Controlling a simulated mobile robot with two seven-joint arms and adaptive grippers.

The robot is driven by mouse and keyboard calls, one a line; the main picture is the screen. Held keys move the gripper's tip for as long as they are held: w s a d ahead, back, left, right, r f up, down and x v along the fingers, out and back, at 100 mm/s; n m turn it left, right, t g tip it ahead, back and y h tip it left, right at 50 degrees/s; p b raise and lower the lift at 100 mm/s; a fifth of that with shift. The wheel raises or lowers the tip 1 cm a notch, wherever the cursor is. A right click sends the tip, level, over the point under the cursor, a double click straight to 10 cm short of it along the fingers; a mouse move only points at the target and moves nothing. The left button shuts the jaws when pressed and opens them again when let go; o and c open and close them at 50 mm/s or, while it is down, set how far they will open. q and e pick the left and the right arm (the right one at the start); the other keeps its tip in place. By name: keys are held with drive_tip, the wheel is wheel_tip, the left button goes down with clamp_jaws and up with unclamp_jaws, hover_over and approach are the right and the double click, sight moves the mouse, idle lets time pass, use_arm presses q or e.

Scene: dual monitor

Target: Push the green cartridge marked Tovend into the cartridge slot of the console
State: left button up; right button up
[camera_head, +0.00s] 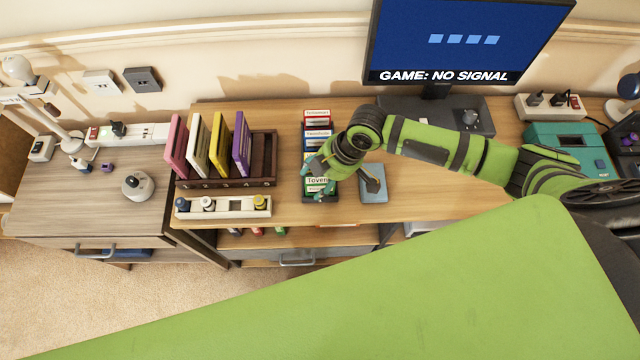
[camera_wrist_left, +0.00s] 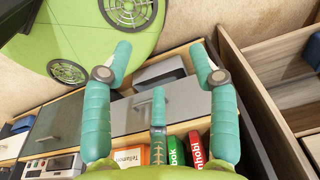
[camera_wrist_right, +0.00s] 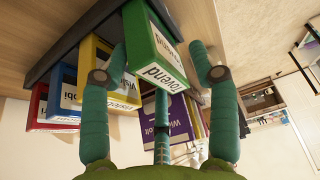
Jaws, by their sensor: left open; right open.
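The green cartridge (camera_head: 317,182) marked Tovend stands at the near end of a dark rack of labelled cartridges (camera_head: 317,135). In the right wrist view the green cartridge (camera_wrist_right: 150,42) shows its label between the fingertips. My right gripper (camera_wrist_right: 160,55) is open around it; contact cannot be told. In the head view the right hand partly covers the cartridge. A teal console (camera_head: 566,146) with a dark slot on top stands at the right of the desk. My left gripper (camera_wrist_left: 161,58) is open and empty, below the desk top near a drawer front.
The monitor (camera_head: 465,40) reads "GAME: NO SIGNAL". A blue-grey pad (camera_head: 373,184) lies just right of the rack. A brown rack (camera_head: 262,160) of coloured cases stands to the left. A power strip (camera_head: 550,107) lies behind the console. The desk between pad and console is mostly clear.

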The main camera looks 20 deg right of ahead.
clamp_jaws()
use_arm(q)
drive_tip(key=shift+s+a+f, duration=0.1)
drive_tip(key=shift+s, duration=1.15)
use_arm(e)
drive_tip(key=shift+r, duration=0.1)
